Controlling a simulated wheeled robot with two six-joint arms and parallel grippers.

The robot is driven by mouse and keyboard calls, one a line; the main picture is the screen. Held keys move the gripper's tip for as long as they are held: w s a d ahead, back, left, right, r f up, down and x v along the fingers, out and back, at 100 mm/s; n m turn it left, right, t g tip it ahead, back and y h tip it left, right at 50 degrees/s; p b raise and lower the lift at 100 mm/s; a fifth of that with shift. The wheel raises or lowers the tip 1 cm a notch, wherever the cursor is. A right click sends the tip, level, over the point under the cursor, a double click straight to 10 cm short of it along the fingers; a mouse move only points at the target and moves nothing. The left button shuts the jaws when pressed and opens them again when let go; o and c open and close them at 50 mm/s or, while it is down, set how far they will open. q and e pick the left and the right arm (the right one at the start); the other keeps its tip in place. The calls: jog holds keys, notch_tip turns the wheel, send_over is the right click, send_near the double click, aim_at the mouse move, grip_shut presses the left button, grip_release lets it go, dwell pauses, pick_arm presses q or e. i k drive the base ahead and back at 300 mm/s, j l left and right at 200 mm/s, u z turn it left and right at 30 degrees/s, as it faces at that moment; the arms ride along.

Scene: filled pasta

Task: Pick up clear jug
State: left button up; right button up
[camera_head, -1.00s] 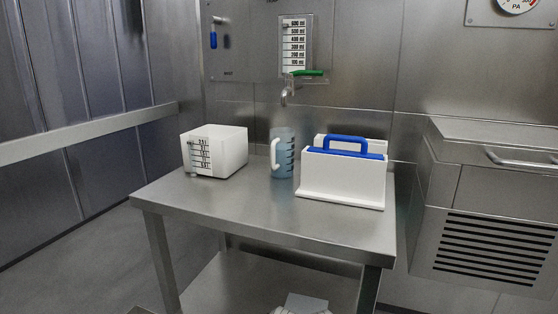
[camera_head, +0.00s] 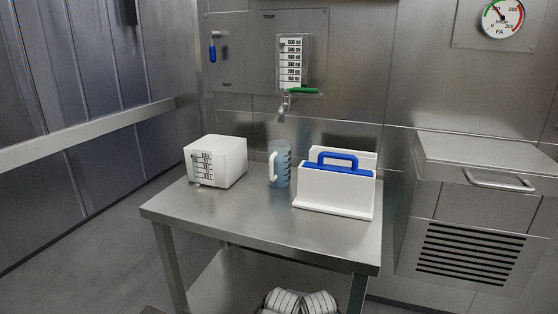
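The clear jug (camera_head: 283,166) stands upright on the steel table (camera_head: 240,213). It is bluish and see-through, with dark measuring marks on its right side and a pale handle on its left. It stands between a white box and a white holder, with a narrow gap to the holder. Neither of my grippers is in view.
The white box (camera_head: 231,158) with a printed scale is left of the jug. The white holder (camera_head: 330,197) with a blue handle (camera_head: 338,157) is to its right. A tap (camera_head: 284,105) is on the wall behind. The table's front is clear. A pale striped thing (camera_head: 292,303) is cut off below.

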aim_at(279, 151)
jog(key=j+z, duration=0.35)
jog(key=j, duration=0.25)
jog(key=k+j+z, duration=0.1)
jog(key=j+z, duration=0.2)
jog(key=j, duration=0.25)
jog(key=k+j+z, duration=0.1)
jog(key=j+z, duration=0.25)
jog(key=j, duration=0.2)
